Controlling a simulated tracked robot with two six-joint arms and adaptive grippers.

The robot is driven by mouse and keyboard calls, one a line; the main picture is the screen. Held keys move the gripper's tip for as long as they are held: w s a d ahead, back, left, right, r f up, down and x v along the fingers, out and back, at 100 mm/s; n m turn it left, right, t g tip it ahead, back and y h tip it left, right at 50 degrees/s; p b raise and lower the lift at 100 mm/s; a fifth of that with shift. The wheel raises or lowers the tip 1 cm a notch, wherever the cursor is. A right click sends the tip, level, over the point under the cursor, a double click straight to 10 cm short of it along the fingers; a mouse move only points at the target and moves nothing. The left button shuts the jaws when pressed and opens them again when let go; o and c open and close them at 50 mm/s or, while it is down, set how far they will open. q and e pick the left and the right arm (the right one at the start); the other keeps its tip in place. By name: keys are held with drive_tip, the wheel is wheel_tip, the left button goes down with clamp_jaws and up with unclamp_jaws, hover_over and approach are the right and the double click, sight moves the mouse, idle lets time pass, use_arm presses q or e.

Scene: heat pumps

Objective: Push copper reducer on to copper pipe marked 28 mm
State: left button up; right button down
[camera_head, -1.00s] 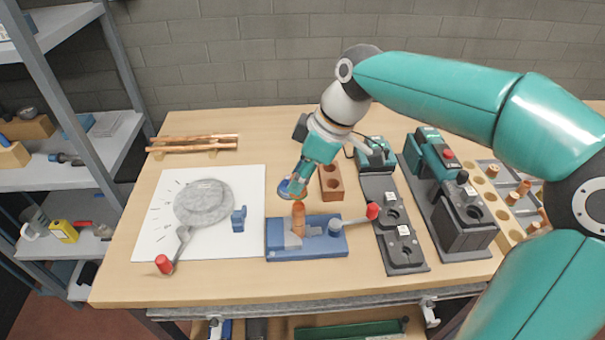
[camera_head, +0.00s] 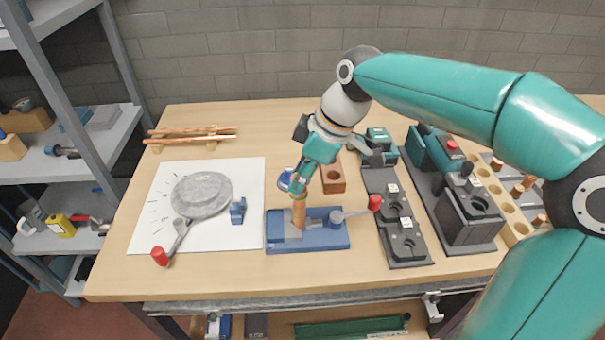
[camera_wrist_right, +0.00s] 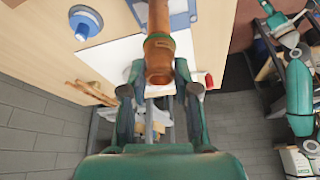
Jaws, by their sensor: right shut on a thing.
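The copper pipe (camera_head: 298,216) stands upright in the blue clamp (camera_head: 325,241) at the front middle of the bench. In the right wrist view the pipe (camera_wrist_right: 158,14) runs up to a greenish ring and the copper reducer (camera_wrist_right: 159,62). My right gripper (camera_head: 299,192) is at the pipe's top end, shut on the reducer, with a finger on each side. The reducer is in line with the pipe and appears to meet it. How far it sits over the pipe is hidden. No 28 mm mark is readable. My left gripper is not in view.
The clamp's red-tipped lever (camera_head: 374,203) sticks out right. A white sheet (camera_head: 150,228) with a grey disc (camera_head: 201,195) lies left. A brown block (camera_head: 333,181) and dark tool stations (camera_head: 407,245) stand right. Copper pipes (camera_head: 190,140) lie at the back left.

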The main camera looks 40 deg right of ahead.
drive_tip(key=shift+f+b, duration=1)
drive_tip(key=shift+f, duration=0.2)
idle(0.3)
drive_tip(key=c, duration=0.8)
unclamp_jaws()
drive_tip(key=shift+r, duration=0.1)
drive_tip(key=shift+v, duration=5.85)
